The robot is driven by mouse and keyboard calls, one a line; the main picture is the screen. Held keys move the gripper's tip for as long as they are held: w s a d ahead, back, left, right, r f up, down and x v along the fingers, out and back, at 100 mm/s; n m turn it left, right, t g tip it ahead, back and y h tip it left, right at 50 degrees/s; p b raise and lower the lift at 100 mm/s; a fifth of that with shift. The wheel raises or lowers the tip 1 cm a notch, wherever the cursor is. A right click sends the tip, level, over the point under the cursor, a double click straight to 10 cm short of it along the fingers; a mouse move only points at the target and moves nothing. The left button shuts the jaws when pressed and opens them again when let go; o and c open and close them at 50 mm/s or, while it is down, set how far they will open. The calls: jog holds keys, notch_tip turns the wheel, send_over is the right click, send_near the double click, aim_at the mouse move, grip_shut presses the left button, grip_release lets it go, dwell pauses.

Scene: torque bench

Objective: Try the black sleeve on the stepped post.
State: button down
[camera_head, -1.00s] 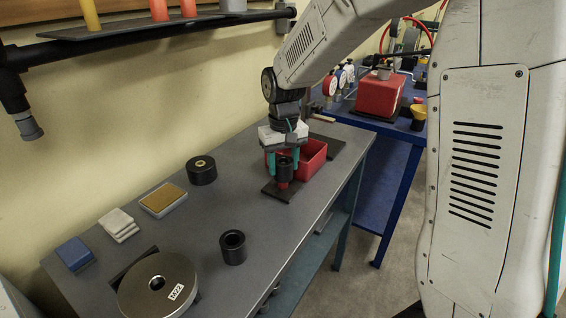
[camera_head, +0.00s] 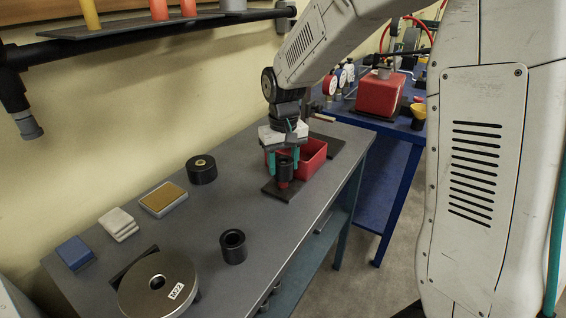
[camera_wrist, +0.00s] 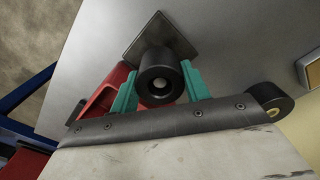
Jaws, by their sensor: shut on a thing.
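The black sleeve (camera_head: 285,171) is between the teal fingers of my gripper (camera_head: 284,165), which is shut on it. It stands upright over the dark square base plate (camera_head: 270,190) of the stepped post. In the wrist view, my gripper (camera_wrist: 160,88) has a finger on each side of the sleeve (camera_wrist: 153,62). A pale round tip (camera_wrist: 161,87) shows inside its bore, so the sleeve appears to be around the post. How far down it sits is hidden.
A red bin (camera_head: 315,158) stands close behind the post. Another black hollow cylinder (camera_head: 233,247), a black roller with a brass centre (camera_head: 202,170) and a large metal disc marked M22 (camera_head: 158,284) stand on the grey bench. The bench middle is clear.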

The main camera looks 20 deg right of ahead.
jog(key=c, duration=0.6)
grip_release()
notch_tip(320, 180, up, 8)
jog(key=shift+f, duration=0.1)
jog(key=shift+t, duration=0.7)
jog(key=shift+s+d+r, duration=0.5)
jog(key=shift+s+r, duration=0.05)
jog(key=shift+s, duration=4.45)
jog(key=shift+s+d+r, duration=0.5)
jog(key=shift+s, duration=4.55)
jog(key=shift+s+d+r, duration=0.5)
jog(key=shift+s+r, duration=0.05)
jog(key=shift+s, duration=4.45)
